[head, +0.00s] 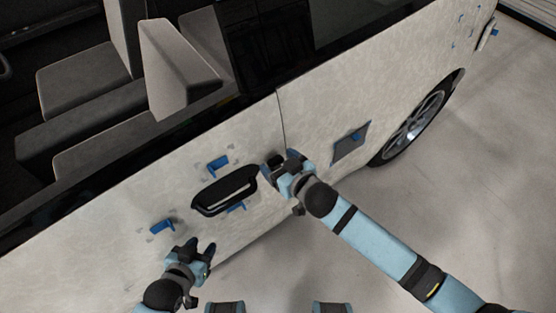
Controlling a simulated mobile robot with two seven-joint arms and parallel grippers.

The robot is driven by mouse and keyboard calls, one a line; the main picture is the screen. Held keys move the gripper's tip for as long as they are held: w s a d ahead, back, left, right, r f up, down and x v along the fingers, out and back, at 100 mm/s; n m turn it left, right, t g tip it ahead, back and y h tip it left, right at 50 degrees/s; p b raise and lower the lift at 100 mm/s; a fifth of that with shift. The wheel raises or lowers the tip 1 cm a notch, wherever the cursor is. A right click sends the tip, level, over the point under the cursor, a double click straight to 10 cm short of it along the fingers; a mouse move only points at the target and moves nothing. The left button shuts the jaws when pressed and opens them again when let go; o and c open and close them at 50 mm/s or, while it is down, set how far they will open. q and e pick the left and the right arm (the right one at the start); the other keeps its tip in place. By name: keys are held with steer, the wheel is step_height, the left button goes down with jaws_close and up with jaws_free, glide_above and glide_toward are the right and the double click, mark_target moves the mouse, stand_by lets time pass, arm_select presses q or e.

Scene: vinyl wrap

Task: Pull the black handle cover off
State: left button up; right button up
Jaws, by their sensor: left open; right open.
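The black handle cover (224,190) sits on the side of the pale, mottled car door (100,235), tilted up to the right. A lighter strip shows inside its dark outline. My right gripper (272,163) is open beside the cover's right end; its fingertips are close to the door, and I cannot tell whether they touch the cover. My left gripper (200,248) is open and empty, below and to the left of the cover, apart from it.
Blue tabs (217,163) stick to the door around the handle, with another at the lower left (162,227). A grey square patch (350,143) with a blue tab lies right of my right gripper. The rear wheel (415,125) is further right. Grey floor (470,190) is clear at right.

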steer(key=shift+w+a+f, duration=0.15)
steer(key=shift+w+a, duration=0.1)
steer(key=shift+w, duration=0.15)
steer(key=c, duration=1.1)
steer(key=shift+s+d+p, duration=0.4)
steer(key=shift+s+p, duration=0.1)
steer(key=shift+p+v, duration=0.5)
steer(key=shift+v, duration=0.35)
steer(key=shift+f+p+v, duration=0.15)
steer(key=shift+p+v, duration=0.5)
steer(key=shift+v, duration=0.65)
steer(key=shift+f+p+v, duration=0.15)
steer(key=shift+p+v, duration=0.5)
steer(key=shift+v, duration=0.7)
steer(key=shift+s, duration=0.1)
steer(key=shift+r, duration=0.1)
